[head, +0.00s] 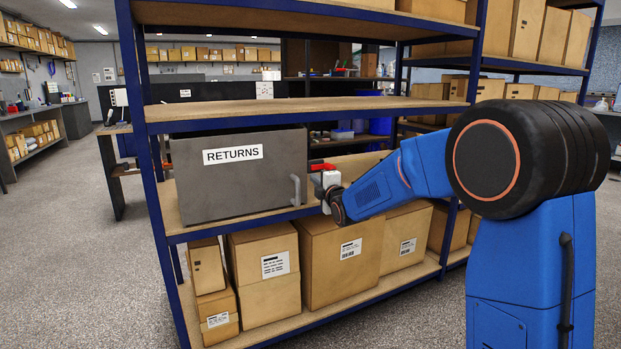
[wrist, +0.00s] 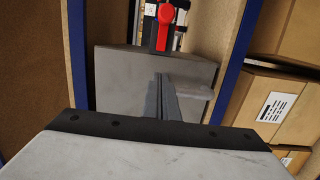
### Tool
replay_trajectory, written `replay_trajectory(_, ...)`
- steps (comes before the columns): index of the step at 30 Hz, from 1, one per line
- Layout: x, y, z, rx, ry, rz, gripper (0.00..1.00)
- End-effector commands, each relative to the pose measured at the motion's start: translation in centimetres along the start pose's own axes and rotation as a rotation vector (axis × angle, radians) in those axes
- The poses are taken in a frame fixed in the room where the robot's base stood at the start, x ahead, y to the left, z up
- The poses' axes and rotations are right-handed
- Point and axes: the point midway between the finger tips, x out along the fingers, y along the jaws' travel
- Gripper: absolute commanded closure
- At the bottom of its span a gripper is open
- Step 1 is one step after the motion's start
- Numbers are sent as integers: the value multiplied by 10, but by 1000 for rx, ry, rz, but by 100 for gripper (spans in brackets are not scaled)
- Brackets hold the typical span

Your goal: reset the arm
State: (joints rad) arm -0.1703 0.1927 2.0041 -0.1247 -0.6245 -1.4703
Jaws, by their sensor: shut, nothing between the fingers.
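My arm reaches from the right toward the middle shelf in the head view. My gripper (head: 321,184) is at the shelf's front edge, just right of the grey RETURNS box's handle (head: 295,189). In the wrist view my gripper (wrist: 163,84) shows as dark fingers close together, with nothing held. The handle (wrist: 190,88) shows right beside the fingers there; I cannot tell whether they touch. The grey RETURNS box (head: 235,190) has its front closed, and its grey face (wrist: 120,75) lies behind the fingers in the wrist view.
A blue shelf post (wrist: 233,60) stands close on the right in the wrist view. Cartons (head: 340,255) fill the lower shelf below my gripper. The upper shelf board (head: 300,110) is bare. A red and black item (wrist: 165,25) is beyond the box. Open floor (head: 70,250) lies left.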

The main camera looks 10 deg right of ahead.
Motion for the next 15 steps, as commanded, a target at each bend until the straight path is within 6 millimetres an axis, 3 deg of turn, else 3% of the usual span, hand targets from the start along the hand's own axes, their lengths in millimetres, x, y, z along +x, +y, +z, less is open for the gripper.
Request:
replay_trajectory(6,-32,0,4,0,-1,0,100)
replay_trajectory(15,-53,2,8,28,-9,-19,100)
